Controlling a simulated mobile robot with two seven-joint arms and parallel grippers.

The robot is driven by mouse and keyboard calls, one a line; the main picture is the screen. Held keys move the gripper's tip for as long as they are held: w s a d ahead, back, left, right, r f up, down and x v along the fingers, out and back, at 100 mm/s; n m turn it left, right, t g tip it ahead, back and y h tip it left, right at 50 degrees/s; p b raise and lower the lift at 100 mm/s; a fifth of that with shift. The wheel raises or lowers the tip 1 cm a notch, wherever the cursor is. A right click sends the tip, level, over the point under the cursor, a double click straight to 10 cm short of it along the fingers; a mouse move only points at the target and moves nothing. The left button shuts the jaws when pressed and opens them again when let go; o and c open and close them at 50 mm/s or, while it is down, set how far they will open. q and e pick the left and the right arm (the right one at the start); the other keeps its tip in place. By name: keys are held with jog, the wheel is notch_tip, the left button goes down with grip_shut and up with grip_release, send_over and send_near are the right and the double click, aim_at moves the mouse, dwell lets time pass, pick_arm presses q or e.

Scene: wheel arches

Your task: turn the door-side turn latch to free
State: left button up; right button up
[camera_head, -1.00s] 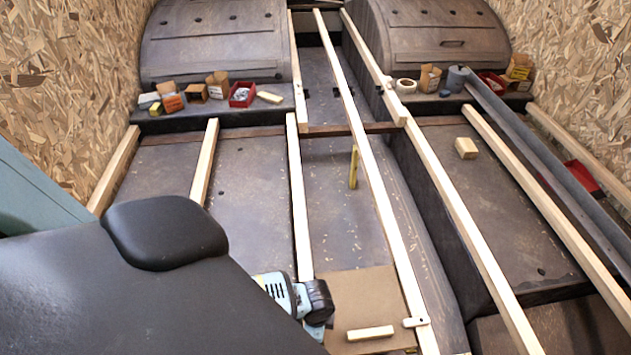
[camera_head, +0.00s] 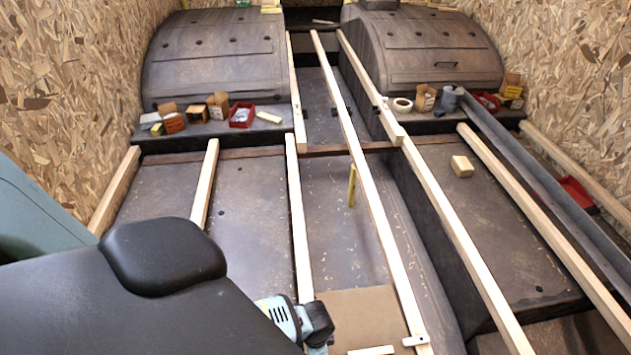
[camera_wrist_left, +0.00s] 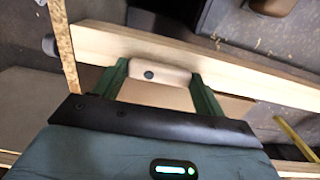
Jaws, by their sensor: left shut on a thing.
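In the left wrist view, the two green fingers of my left gripper (camera_wrist_left: 158,84) are shut on a pale wooden turn latch (camera_wrist_left: 168,75) with a dark pivot head. The latch lies roughly along a pale wooden batten (camera_wrist_left: 100,42), over the edge of a brown panel (camera_wrist_left: 150,95). In the head view, another small pale latch (camera_head: 415,341) with a dark dot sits at the batten beside a brown panel (camera_head: 360,312). No gripper is at that one. My right gripper is not in view.
A pale wooden piece (camera_head: 372,350) is cut off by the bottom edge. Long battens (camera_head: 300,215) run lengthwise. Small boxes and a red bin (camera_head: 242,115) stand before the left wheel arch (camera_head: 215,60).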

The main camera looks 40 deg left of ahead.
pick_arm(q)
jog(key=o, duration=1)
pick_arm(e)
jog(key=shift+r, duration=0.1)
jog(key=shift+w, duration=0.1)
pick_arm(q)
notch_tip(320, 180, up, 7)
jog(key=shift+w+f+p, duration=0.1)
jog(key=shift+f+p, duration=0.1)
jog(key=shift+p, duration=1)
jog(key=shift+r, duration=0.7)
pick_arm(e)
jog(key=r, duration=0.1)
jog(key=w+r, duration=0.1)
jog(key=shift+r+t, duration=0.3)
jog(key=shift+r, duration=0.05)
